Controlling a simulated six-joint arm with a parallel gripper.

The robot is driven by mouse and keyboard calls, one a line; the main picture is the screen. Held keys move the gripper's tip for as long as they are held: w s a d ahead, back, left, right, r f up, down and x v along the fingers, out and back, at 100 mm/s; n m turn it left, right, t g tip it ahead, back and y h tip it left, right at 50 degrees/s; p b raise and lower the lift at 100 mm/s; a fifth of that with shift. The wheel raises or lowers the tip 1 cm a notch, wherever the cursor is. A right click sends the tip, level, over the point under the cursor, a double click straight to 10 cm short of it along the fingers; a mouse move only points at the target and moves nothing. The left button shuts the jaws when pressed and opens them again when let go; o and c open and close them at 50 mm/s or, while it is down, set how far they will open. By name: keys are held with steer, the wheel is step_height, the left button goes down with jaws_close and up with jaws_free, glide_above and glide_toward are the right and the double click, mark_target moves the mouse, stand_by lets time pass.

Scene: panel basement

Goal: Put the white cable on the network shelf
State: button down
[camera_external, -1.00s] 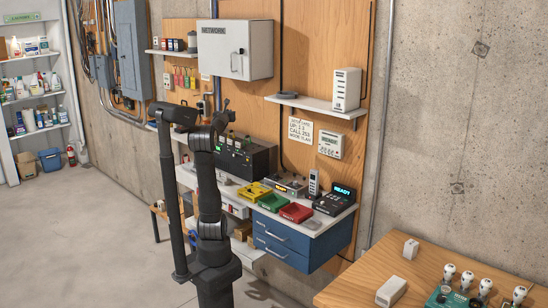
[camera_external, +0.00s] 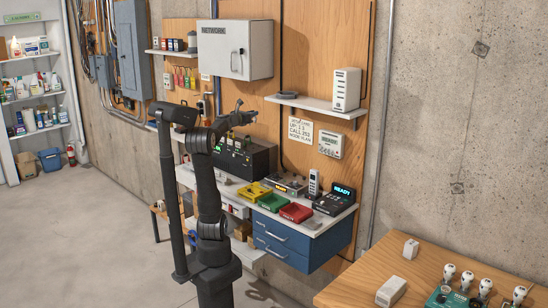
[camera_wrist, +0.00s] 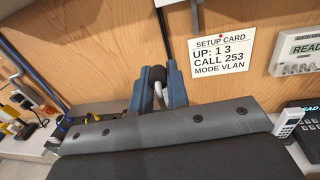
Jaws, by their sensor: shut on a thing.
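My gripper (camera_external: 246,117) is raised in front of the wooden panel, above the dark unit on the bench. In the wrist view its two blue-grey fingers (camera_wrist: 158,88) are shut on a small dark, rounded piece with a pale part below it. I take this held thing (camera_wrist: 157,73) to be part of the white cable; most of it is hidden. The white wall shelf (camera_external: 325,108), likely the network shelf, is right of my gripper and apart from it. A white box-shaped device (camera_external: 346,90) and a grey coil (camera_external: 287,95) rest on it.
A white cabinet (camera_external: 235,50) marked NETWORK hangs above my gripper. A setup card (camera_external: 300,131) and a wall panel (camera_external: 331,145) are below the shelf. The bench holds colored trays (camera_external: 296,212), a phone (camera_external: 314,183) and a READY display (camera_external: 343,191). The shelf's middle looks clear.

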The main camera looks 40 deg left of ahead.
step_height(320, 180, down, 26)
steer(key=d+m+h, duration=0.1)
steer(key=d+h, duration=0.1)
steer(key=a+f, duration=0.2)
steer(key=a, duration=0.1)
steer(key=a+f, duration=0.2)
steer(key=a, duration=0.2)
steer(key=a+f, duration=0.3)
steer(key=a, duration=0.1)
steer(key=shift+s, duration=0.1)
steer(key=shift+f, duration=1.9)
steer(key=shift+f, duration=0.15)
steer(key=c, duration=1.4)
jaws_free()
steer(key=s, duration=1.2)
